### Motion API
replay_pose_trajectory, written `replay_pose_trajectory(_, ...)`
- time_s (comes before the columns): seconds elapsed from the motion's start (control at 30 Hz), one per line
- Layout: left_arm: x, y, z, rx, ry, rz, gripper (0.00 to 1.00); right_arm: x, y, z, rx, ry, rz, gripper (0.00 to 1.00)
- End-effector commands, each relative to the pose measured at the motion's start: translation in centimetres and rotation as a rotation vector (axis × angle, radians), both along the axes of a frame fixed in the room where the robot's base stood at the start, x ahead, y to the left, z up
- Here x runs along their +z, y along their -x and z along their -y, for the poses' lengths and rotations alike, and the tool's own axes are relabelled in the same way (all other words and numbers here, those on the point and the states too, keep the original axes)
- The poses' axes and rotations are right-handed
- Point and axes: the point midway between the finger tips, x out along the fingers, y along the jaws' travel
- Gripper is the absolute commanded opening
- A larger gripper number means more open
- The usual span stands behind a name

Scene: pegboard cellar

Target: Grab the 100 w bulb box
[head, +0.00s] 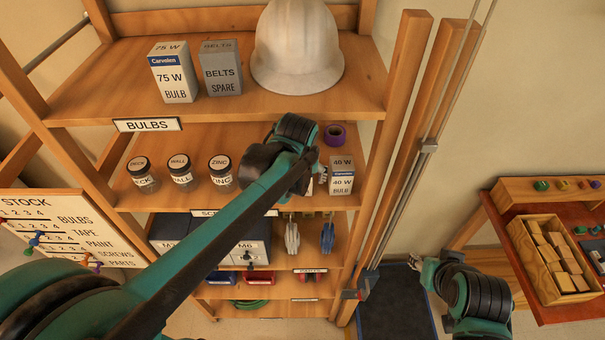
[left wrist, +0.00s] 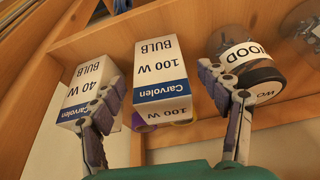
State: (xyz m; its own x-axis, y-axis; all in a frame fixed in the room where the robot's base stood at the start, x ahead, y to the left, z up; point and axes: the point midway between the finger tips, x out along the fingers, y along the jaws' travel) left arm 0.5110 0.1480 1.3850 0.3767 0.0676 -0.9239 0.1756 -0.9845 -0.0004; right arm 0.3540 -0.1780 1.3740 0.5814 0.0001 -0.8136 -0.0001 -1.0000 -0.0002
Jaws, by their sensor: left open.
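The 100 W bulb box (left wrist: 160,75), white with a blue Carvolen band, appears upside down in the middle of the left wrist view. My left gripper (left wrist: 165,100) is open, with one finger showing on each side of this box; I cannot tell whether they touch it. In the head view my left gripper (head: 322,175) is at the middle shelf, and its wrist hides most of the 100 W box. My right gripper (head: 416,264) is low at the right, away from the shelves; its jaw state is unclear.
A 40 W bulb box (head: 342,176) stands close beside; in the wrist view it (left wrist: 88,88) is partly behind a finger. A WOOD jar (left wrist: 245,62) is on the other side. Purple tape (head: 334,134) lies behind. The upper shelf holds a 75 W box (head: 173,75) and a hard hat (head: 297,50).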

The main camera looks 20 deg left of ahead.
Motion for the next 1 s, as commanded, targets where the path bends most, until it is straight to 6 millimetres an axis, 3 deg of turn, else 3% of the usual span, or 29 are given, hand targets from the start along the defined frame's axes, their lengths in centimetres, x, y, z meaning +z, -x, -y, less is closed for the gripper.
replay_pose_trajectory(0.17, -0.6, -0.8, -0.1, 0.000, 0.000, 0.000, 0.76, 0.1, 0.0, 0.0, 0.000, 0.000, 0.000, 0.40)
replay_pose_trajectory(0.47, -4.3, -2.3, -0.4, 0.000, 0.001, 0.000, 0.76, 0.3, 0.0, 0.0, 0.000, 0.000, 0.000, 0.40)
replay_pose_trajectory(0.73, -4.7, -2.4, -0.4, 0.000, 0.001, -0.001, 0.76, 0.3, 0.0, 0.0, 0.000, 0.000, 0.000, 0.40)
replay_pose_trajectory(0.77, -4.7, -2.4, -0.4, -0.001, 0.001, -0.001, 0.71, 0.3, 0.0, 0.0, 0.000, 0.000, 0.000, 0.40)
replay_pose_trajectory(0.93, -4.7, -2.4, -0.4, 0.000, 0.001, 0.000, 0.26, 0.3, 0.0, 0.0, 0.000, 0.000, 0.000, 0.40)
replay_pose_trajectory(1.0, -4.7, -2.4, -0.4, -0.001, 0.001, 0.000, 0.22, 0.3, 0.0, 0.0, 0.000, 0.000, 0.000, 0.40)
